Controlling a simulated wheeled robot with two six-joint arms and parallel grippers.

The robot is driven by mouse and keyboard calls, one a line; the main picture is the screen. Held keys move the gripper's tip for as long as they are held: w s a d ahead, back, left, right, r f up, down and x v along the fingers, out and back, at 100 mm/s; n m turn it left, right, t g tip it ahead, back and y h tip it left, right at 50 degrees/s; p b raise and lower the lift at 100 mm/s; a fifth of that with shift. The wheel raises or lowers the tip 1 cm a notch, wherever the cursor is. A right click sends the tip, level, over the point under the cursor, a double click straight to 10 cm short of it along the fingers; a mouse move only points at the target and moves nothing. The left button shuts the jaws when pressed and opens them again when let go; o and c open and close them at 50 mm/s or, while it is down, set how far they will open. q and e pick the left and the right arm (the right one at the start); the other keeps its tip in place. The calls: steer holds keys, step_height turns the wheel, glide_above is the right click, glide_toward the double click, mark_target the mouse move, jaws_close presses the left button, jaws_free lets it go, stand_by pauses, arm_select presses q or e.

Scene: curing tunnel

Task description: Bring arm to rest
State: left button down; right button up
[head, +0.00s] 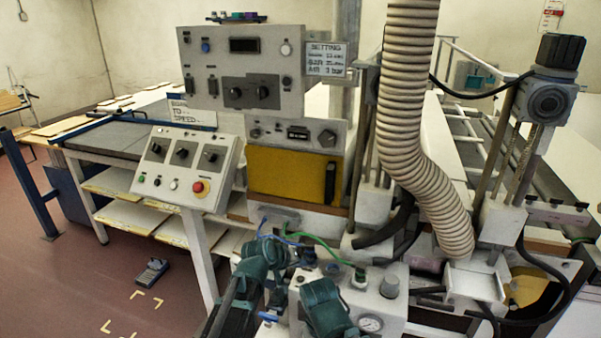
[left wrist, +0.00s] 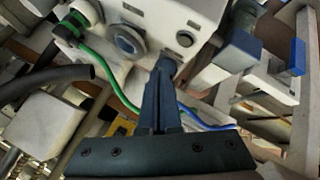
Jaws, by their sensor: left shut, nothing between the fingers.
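My left arm and its dark teal gripper (head: 290,262) are at the bottom middle of the head view, in front of the machine and close to a white valve box (head: 345,285). In the left wrist view the gripper's two dark blue fingers (left wrist: 167,72) lie together, shut with nothing between them. Their tips point at the white box, close to its lower edge; I cannot tell whether they touch it.
A green hose (left wrist: 108,80) and a blue hose (left wrist: 205,122) run close beside the left fingers. A ribbed duct (head: 420,130) hangs to the right. A tilted control panel (head: 187,165) with a red button stands left. Open floor (head: 80,280) lies at lower left.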

arm_select(q)
steer(key=s+a+f+m+g+y+p, duration=0.1)
steer(key=s+a+m+g+y, duration=0.1)
steer(key=s, duration=1)
steer(key=s+a+f+m+g+y+p, duration=0.1)
steer(key=s+a+m+g+y+p, duration=0.1)
steer(key=s, duration=1)
steer(key=a+m+g+y, duration=0.1)
steer(key=g+y, duration=0.1)
steer(key=g, duration=0.1)
steer(key=shift+s+a+f+y, duration=0.15)
steer(key=shift+s+a+y, duration=0.15)
steer(key=shift+s+a, duration=0.05)
